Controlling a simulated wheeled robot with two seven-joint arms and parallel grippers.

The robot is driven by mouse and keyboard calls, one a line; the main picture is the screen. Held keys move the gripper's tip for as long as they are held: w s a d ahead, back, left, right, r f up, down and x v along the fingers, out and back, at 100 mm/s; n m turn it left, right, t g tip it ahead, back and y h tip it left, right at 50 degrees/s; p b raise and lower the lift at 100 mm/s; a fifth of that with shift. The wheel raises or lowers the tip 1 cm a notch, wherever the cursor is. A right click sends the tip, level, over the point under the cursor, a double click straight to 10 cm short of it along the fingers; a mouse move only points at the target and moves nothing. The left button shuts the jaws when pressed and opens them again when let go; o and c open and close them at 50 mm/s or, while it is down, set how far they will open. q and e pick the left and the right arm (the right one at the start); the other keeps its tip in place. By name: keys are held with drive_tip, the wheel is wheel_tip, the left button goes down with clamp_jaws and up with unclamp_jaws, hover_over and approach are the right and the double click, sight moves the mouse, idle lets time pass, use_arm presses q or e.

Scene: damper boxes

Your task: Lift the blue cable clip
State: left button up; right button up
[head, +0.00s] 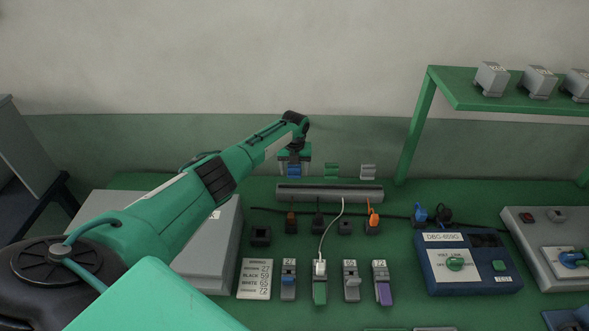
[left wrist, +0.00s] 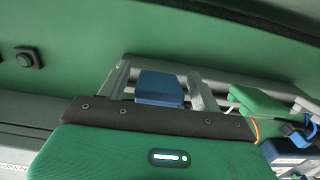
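The blue cable clip (head: 294,171) is at the back of the green bench, leftmost in a row with a green clip (head: 331,171) and a grey clip (head: 367,172). My left gripper (head: 294,166) reaches down over the blue clip. In the left wrist view, the blue clip (left wrist: 160,88) lies between the two grey fingers of my left gripper (left wrist: 163,86). The fingers are apart, with a visible gap at the clip's left side, so the gripper looks open around it. Whether a finger touches the clip's right side is unclear. My right gripper is not in view.
A long grey duct (head: 330,194) lies just in front of the clips. Several small sockets and plugs, a label card (head: 257,279) and a blue switch box (head: 466,262) stand nearer. A green shelf (head: 510,100) stands at right. The wall is close behind.

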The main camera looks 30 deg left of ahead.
use_arm(q)
drive_tip(key=shift+r, duration=0.1)
wheel_tip(320, 180, up, 14)
drive_tip(key=b, duration=0.3)
drive_tip(key=shift+s+f, duration=0.2)
drive_tip(key=shift+s, duration=0.05)
drive_tip(key=shift+d, duration=0.1)
idle(0.4)
